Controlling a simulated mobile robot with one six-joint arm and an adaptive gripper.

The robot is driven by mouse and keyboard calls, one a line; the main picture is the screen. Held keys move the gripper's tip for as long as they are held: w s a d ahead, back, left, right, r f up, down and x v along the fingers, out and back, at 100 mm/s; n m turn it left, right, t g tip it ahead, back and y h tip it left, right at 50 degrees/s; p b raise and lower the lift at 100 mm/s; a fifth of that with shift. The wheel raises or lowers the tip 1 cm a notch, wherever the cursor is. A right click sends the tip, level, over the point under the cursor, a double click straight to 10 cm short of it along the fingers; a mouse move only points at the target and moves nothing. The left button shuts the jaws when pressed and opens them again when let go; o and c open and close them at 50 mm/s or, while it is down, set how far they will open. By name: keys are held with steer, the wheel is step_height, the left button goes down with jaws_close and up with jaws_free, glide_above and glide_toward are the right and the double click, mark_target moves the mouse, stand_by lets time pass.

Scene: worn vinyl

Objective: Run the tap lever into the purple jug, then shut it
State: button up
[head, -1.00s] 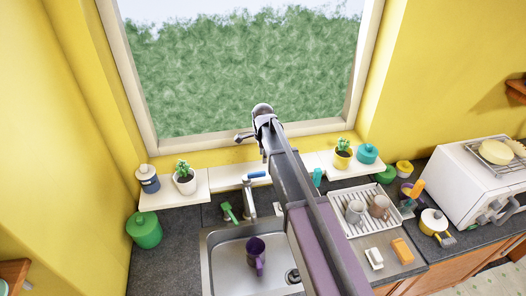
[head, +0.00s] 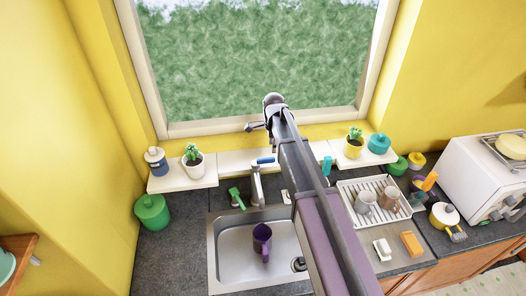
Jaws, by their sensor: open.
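The purple jug (head: 262,238) stands in the steel sink (head: 232,274), its handle toward the front. The tap (head: 257,186) rises at the sink's back edge, with a blue-tipped lever (head: 264,161) on top. The jug is a little in front of the tap. Whether water runs cannot be made out. My gripper (head: 254,127) is open and empty at the end of my raised arm, in front of the window and above the tap in the picture. My arm hides part of the sink's right side.
A green brush (head: 237,198) lies left of the tap. A white dish rack (head: 375,212) with two mugs stands right of the sink. Potted plants stand on the sill shelves (head: 184,180). A green canister (head: 152,212) is at the left. The counter (head: 172,255) left of the sink is clear.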

mark_target(272, 158)
steer(key=shift+f+b, duration=2.5)
steer(key=shift+f, duration=0.25)
steer(key=shift+f+b, duration=0.6)
